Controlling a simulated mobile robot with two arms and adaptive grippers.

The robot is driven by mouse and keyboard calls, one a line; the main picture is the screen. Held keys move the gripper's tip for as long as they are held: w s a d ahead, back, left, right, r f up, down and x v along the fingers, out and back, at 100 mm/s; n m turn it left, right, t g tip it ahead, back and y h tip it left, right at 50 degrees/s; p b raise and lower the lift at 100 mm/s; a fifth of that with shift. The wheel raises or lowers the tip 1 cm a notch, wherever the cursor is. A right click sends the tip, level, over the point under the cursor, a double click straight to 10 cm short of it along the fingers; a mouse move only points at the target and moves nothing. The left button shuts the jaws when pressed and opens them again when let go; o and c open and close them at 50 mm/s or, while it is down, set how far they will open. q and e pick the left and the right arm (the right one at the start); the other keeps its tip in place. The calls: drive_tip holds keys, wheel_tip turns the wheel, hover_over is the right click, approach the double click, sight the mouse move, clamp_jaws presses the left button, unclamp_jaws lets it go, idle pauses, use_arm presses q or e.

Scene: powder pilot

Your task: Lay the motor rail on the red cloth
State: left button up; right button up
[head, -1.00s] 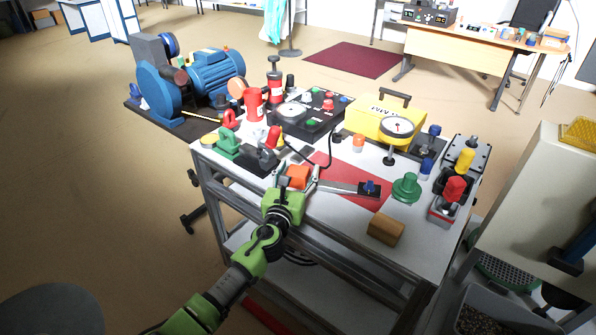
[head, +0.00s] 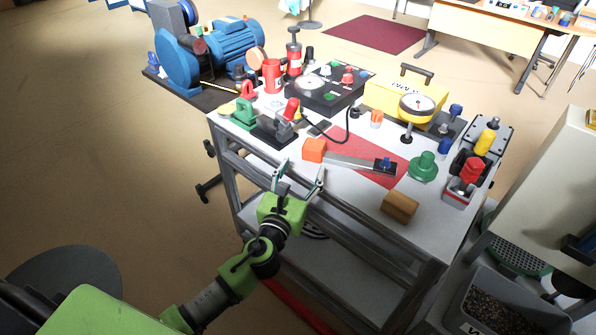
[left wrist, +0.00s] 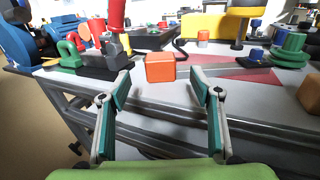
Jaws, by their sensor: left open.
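The motor rail (head: 348,162) is a flat grey bar with an orange block (head: 314,150) at its left end and a blue knob on a dark piece at its right end. It lies across the red cloth (head: 376,150) on the cart top. The orange block rests beyond the cloth's left edge, over the pale table top. My left gripper (head: 302,174) is open and empty at the cart's near edge, just short of the orange block. In the left wrist view the orange block (left wrist: 160,68) stands ahead between the open fingers. My right gripper is not in view.
A brown block (head: 399,206) and a green knob (head: 423,167) stand right of the rail. A green-handled clamp (head: 243,113) and a red-tipped one stand left.

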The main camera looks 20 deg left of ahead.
use_arm(q)
drive_tip(key=shift+s, duration=0.3)
